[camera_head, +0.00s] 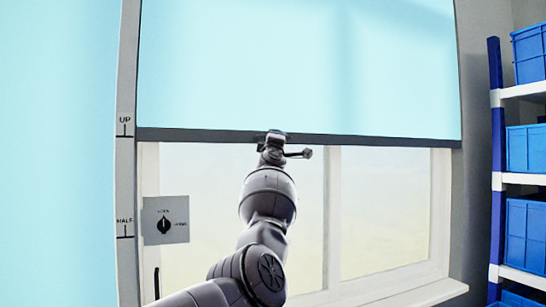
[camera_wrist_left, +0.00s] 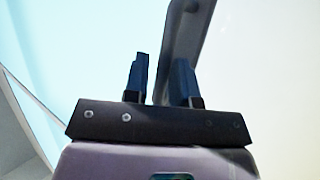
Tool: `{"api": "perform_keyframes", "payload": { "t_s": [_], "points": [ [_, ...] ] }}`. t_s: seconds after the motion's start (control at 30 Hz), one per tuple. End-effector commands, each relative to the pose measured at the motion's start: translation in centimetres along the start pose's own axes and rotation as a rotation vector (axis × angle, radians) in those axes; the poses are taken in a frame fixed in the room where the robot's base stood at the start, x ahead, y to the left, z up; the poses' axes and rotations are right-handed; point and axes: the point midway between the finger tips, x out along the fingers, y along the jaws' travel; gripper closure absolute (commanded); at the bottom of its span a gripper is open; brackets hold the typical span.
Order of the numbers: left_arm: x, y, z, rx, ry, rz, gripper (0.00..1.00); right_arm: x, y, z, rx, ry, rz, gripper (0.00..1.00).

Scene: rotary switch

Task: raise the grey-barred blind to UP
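The light blue blind (camera_head: 300,65) hangs over the window, with a dark grey bar (camera_head: 390,141) along its bottom edge. The bar's left end is about level with the line under the UP mark (camera_head: 124,121) on the side strip. The HALF mark (camera_head: 124,221) is well below. My left gripper (camera_head: 272,137) is at the bar, left of its middle. In the left wrist view its two dark fingers (camera_wrist_left: 160,82) stand a little apart, with the grey bar (camera_wrist_left: 184,35) running between them. Contact on both sides is hard to see. My right gripper is out of view.
A grey plate with a black rotary knob (camera_head: 164,226) is at the window's left; its pointer looks upright. A shelf rack with blue bins (camera_head: 525,150) stands at the right. The window sill (camera_head: 430,292) is clear.

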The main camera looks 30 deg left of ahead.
Motion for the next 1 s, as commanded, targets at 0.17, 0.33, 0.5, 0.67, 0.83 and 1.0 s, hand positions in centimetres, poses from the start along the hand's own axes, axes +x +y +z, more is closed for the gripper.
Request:
{"api": "perform_keyframes", "payload": {
  "t_s": [0.17,0.33,0.5,0.67,0.83,1.0],
  "points": [
    [-1.4,0.2,0.1,-0.003,-0.001,0.004,0.75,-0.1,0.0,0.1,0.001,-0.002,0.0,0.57],
    [-2.9,-0.1,-0.1,-0.001,0.002,0.0,0.75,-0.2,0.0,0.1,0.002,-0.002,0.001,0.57],
    [-4.5,-0.1,0.0,-0.001,0.002,0.001,0.75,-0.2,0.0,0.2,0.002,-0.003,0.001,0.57],
    [-6.1,-0.1,0.0,0.0,0.002,0.0,0.75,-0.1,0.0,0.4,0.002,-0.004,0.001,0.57],
    [-7.4,-0.1,-0.1,0.0,0.001,0.0,0.75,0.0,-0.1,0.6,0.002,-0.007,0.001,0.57],
    [-8.0,0.0,-0.1,0.001,0.002,0.0,0.75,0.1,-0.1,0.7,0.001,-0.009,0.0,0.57]
  ]
}}
